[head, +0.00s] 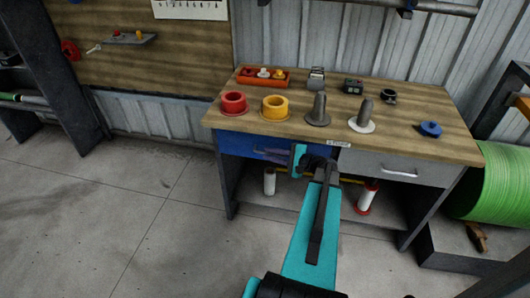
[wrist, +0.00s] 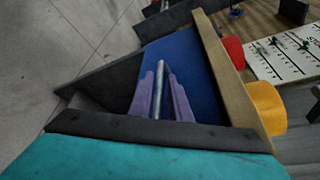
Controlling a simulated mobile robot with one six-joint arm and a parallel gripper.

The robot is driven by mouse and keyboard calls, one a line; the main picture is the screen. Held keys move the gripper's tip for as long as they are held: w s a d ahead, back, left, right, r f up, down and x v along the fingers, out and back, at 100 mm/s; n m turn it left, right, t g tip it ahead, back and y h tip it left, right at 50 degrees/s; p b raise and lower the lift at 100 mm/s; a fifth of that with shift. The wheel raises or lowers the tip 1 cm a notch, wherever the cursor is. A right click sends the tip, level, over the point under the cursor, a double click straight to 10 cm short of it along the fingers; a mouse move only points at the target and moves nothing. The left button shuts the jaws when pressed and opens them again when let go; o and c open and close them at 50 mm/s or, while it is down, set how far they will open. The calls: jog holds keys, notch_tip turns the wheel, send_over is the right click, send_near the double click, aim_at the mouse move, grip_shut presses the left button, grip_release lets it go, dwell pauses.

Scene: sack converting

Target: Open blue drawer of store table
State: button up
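The store table (head: 400,136) has a wooden top and a "STORE" label on its front edge. Its blue drawer (head: 231,143) is at the left under the top, and its front looks flush with the table. My gripper (head: 273,155) is in front of the drawer's right part, partly hidden behind my teal arm. In the wrist view, the blue drawer front (wrist: 200,75) faces the gripper (wrist: 166,100). A metal bar handle (wrist: 161,85) lies between the lavender fingers. I cannot tell whether they press on it.
A grey drawer (head: 393,167) with a bar handle is at the right. On the tabletop are a red flanged part (head: 233,102), a yellow one (head: 275,107), grey cones and an orange tray (head: 240,79). The floor (head: 130,200) at front left is clear.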

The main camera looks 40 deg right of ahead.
aim_at(265, 153)
jog(key=shift+x, duration=1.55)
grip_shut()
jog(key=shift+d, duration=0.15)
jog(key=shift+s+a, duration=0.1)
jog(key=shift+a, duration=0.1)
